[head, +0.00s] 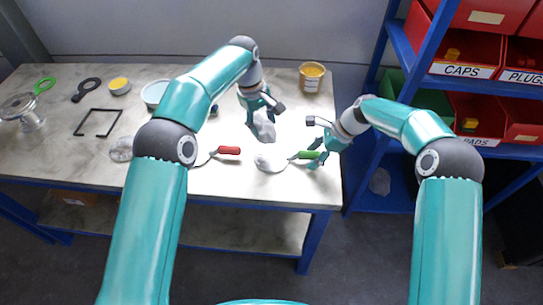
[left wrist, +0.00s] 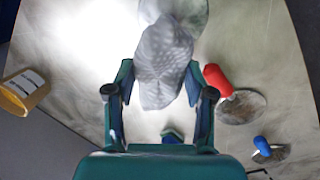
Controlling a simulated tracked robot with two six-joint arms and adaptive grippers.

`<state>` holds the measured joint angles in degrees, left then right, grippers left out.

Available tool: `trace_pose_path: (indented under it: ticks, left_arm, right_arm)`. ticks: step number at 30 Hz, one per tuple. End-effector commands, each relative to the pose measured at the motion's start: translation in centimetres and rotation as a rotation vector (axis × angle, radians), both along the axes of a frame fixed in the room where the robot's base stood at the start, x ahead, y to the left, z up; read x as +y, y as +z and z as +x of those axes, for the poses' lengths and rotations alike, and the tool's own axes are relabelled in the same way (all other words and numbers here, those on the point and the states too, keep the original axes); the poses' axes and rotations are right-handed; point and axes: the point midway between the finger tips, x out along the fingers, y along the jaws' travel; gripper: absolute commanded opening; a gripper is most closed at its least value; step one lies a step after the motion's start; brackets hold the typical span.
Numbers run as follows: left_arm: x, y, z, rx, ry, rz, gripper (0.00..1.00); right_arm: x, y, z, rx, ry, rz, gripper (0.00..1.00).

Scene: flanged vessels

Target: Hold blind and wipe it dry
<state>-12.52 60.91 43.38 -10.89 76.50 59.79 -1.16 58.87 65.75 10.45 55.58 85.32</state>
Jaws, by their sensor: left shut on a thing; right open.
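My left gripper (head: 260,108) is shut on a grey, crumpled cloth (head: 264,128), which hangs below its fingers over the table. In the left wrist view the cloth (left wrist: 164,66) looks patterned and sits between the fingers. A pale round disc (head: 270,162) with a green handle (head: 308,155) lies at the front right of the table; it looks like the blind. In the left wrist view a disc (left wrist: 190,10) shows partly behind the cloth. My right gripper (head: 318,145) is open at the green handle; whether it touches the handle is unclear.
A red-handled piece (head: 229,150) lies left of the disc. A yellow tub (head: 311,77) stands at the back right. A bowl (head: 155,93), a black frame (head: 97,122) and a glass vessel (head: 22,110) are further left. A blue rack with red bins (head: 463,55) stands right of the table.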

Motion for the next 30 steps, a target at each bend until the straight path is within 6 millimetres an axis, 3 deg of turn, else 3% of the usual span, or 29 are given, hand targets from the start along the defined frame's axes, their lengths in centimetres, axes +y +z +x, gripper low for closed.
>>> trace_pose_path:
  ticks: [7,21,30]
  left_arm:
    - [0.0,0.0,0.0,0.000,0.000,0.000,0.21]
    - [0.0,0.0,0.0,0.000,0.000,0.000,0.21]
    - [0.0,0.0,0.0,0.000,0.000,0.000,0.21]
  right_arm:
    - [-0.9,1.7,0.1,-0.003,-0.001,0.000,0.59]
    - [-5.1,9.1,0.2,-0.002,-0.002,0.000,0.59]
    - [-5.8,10.4,0.1,0.001,0.000,0.000,0.59]
